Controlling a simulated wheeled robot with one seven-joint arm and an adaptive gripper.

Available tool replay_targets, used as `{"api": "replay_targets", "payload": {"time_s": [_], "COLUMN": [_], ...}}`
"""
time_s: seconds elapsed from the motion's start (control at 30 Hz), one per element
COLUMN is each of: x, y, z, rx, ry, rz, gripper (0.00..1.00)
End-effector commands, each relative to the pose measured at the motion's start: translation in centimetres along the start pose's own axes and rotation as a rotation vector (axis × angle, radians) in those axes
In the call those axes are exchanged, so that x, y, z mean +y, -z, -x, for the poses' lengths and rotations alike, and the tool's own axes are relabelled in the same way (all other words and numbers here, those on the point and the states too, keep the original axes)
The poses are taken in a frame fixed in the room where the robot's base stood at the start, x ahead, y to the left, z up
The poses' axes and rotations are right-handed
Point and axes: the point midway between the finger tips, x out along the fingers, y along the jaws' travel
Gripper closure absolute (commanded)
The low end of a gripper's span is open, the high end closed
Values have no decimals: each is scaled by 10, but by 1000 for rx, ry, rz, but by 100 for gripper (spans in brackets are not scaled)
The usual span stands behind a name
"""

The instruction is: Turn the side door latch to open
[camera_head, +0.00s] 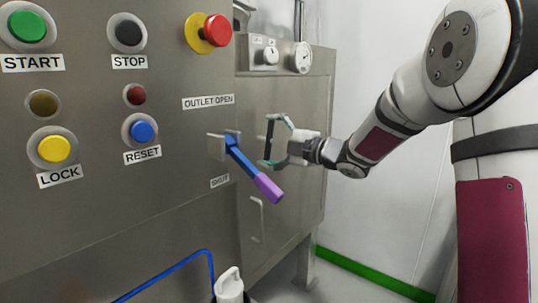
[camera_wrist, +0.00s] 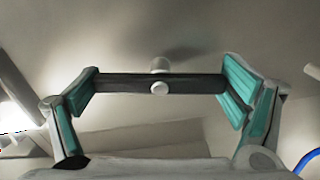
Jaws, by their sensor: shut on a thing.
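The side door latch is a dark bar (camera_head: 269,139) on the side face of the steel cabinet, and it stands about upright in the head view. In the wrist view the latch (camera_wrist: 125,83) runs level across the picture, with a round pale pivot at its middle. My gripper (camera_head: 267,142) is at the latch, its fingers spread wide around the bar's length. In the wrist view, the green-padded fingers of my gripper (camera_wrist: 160,82) are at the two ends of the bar, holding it lengthwise between them.
A blue lever with a purple grip (camera_head: 266,185) sticks out from the front panel, left of my gripper. The panel bears several buttons and a red emergency stop (camera_head: 216,29). A gauge (camera_head: 302,57) sits above the latch. A blue hose (camera_head: 180,262) and white fitting (camera_head: 229,285) are below.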

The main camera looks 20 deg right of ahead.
Motion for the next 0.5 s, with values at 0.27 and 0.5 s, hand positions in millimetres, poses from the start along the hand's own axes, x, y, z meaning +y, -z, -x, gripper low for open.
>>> {"api": "replay_targets", "payload": {"time_s": [0.27,0.5], "x": [-3,-2], "y": [0,0], "z": [0,0], "rx": [1,1], "ry": [2,2], "rz": [153,212], "gripper": [37,37]}}
